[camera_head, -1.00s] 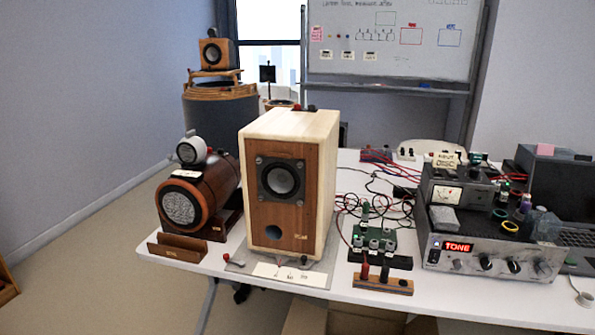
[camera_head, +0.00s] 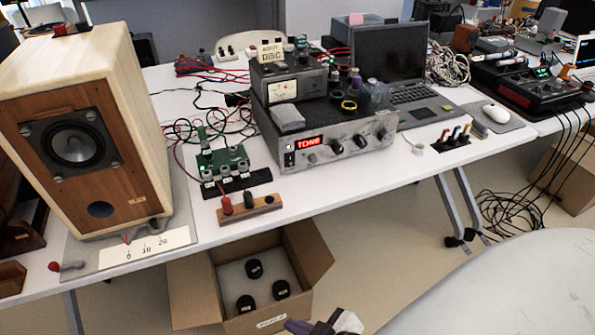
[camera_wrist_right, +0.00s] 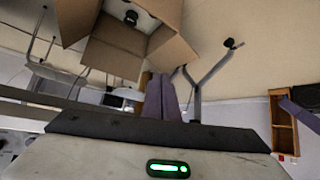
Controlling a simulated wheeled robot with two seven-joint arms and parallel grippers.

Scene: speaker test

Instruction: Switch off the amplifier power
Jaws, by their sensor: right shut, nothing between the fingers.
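The amplifier (camera_head: 340,157) is a silver-fronted unit on the white table, with a lit red "TONE" display (camera_head: 309,142) and several dark knobs. A small switch (camera_head: 289,158) sits at the left end of its front panel; I cannot tell its position. My right gripper (camera_head: 318,326) shows at the bottom edge in the head view, well below and in front of the amplifier and apart from it. In the right wrist view its purple fingers (camera_wrist_right: 160,97) are together and empty. My left gripper is in neither view.
An open cardboard box (camera_head: 305,250) with dark round parts stands on the floor below the table edge; it also shows in the wrist view (camera_wrist_right: 170,55). A large wooden speaker (camera_head: 130,150), a green circuit board (camera_head: 222,163) and a laptop (camera_head: 400,75) flank the amplifier.

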